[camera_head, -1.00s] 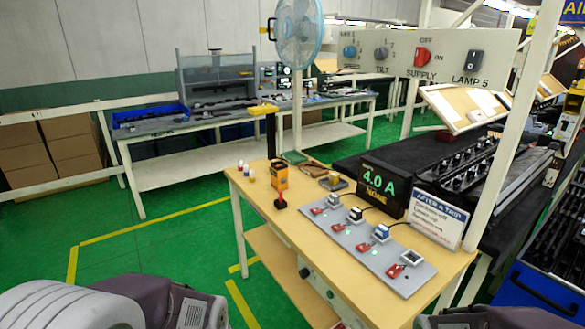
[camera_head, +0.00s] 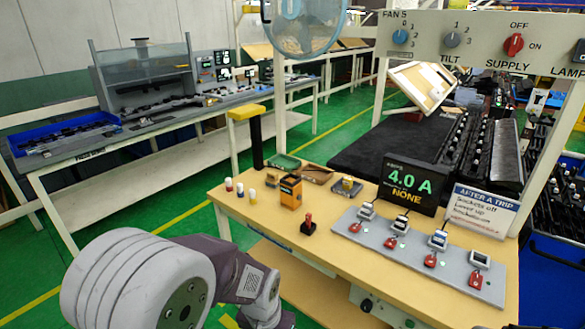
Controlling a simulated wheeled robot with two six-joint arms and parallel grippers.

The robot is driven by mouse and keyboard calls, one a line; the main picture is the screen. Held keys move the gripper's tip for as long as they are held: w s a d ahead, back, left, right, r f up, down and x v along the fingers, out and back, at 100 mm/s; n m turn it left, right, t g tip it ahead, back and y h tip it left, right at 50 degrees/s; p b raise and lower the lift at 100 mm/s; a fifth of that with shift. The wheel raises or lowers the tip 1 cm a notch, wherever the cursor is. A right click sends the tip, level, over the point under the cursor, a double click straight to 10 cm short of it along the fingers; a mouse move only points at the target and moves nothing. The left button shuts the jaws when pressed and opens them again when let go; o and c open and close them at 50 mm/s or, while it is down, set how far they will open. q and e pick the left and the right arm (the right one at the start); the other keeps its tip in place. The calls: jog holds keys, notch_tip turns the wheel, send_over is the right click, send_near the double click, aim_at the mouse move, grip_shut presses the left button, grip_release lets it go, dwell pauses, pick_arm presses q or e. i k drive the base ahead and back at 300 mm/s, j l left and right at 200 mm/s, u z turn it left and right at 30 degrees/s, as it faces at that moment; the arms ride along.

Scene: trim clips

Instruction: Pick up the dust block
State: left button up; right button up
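I cannot tell for certain which item is the dust block. On the wooden bench (camera_head: 240,205), a small yellowish block sits on a dark base (camera_head: 347,186) near the back. An orange and black box (camera_head: 291,191) stands to its left. A small red-handled item (camera_head: 308,224) stands in front of that box. My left arm shows at the lower left, beside the bench, but its gripper is out of view. My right gripper is also out of view.
A grey board (camera_head: 418,252) with several red switches and sockets covers the bench's right part. A black display (camera_head: 410,187) and a white sign (camera_head: 480,211) stand behind it. A yellow-topped black post (camera_head: 256,140) rises at the back left. Bare wood lies at front left.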

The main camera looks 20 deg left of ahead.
aim_at(273, 181)
jog(key=i+j+z, duration=0.15)
jog(key=j+z, duration=0.3)
jog(key=j, duration=0.55)
jog(key=j+z, duration=0.45)
jog(key=j, duration=0.55)
jog(key=k+j+z, duration=0.15)
jog(key=j+z, duration=0.3)
jog(key=j, duration=0.55)
